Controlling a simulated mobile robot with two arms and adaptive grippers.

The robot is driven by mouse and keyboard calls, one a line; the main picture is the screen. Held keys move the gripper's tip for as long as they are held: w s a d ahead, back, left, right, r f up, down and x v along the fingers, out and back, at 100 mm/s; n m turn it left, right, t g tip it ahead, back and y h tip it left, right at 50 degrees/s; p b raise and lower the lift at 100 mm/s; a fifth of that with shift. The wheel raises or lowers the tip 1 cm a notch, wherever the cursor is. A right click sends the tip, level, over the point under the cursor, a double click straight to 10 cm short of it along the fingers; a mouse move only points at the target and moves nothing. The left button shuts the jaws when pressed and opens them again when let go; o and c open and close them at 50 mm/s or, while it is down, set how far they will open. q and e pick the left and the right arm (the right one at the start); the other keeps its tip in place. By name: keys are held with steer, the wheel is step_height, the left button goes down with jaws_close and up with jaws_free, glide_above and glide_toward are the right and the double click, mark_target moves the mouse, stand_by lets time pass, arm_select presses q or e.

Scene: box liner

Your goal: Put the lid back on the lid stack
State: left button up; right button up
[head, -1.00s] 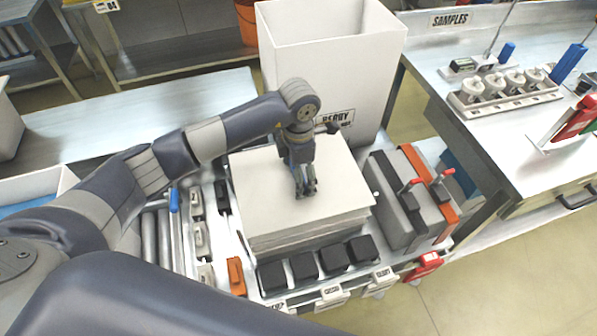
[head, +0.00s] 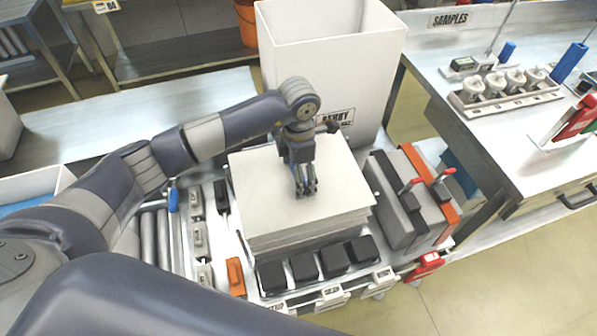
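A stack of flat, pale lids or sheets (head: 305,236) sits on the cart in the middle of the head view. Its top sheet (head: 262,185) lies roughly flat, and several layer edges show below it at the front. My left gripper (head: 305,193) points down over the middle of the top sheet. Its fingertips look at or very near the surface, with the fingers close together. I cannot tell whether they are fully shut or touch the sheet. No separate lid shows in the fingers. My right gripper is not in view.
A tall, open white box (head: 300,60) stands directly behind the stack. Black blocks (head: 334,261) line its front. Grey cases with red handles (head: 400,200) stand at its right. A metal bench (head: 480,120) with samples lies further right, and rollers (head: 160,235) lie left.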

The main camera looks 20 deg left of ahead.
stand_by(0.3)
arm_select(q)
steer(key=o, duration=1.3)
steer(key=shift+r, duration=0.1)
steer(key=shift+r+p, duration=0.95)
steer(key=shift+r, duration=0.45)
steer(key=shift+r+p, duration=1.7)
steer(key=shift+r, duration=1.3)
steer(key=shift+s+f, duration=0.1)
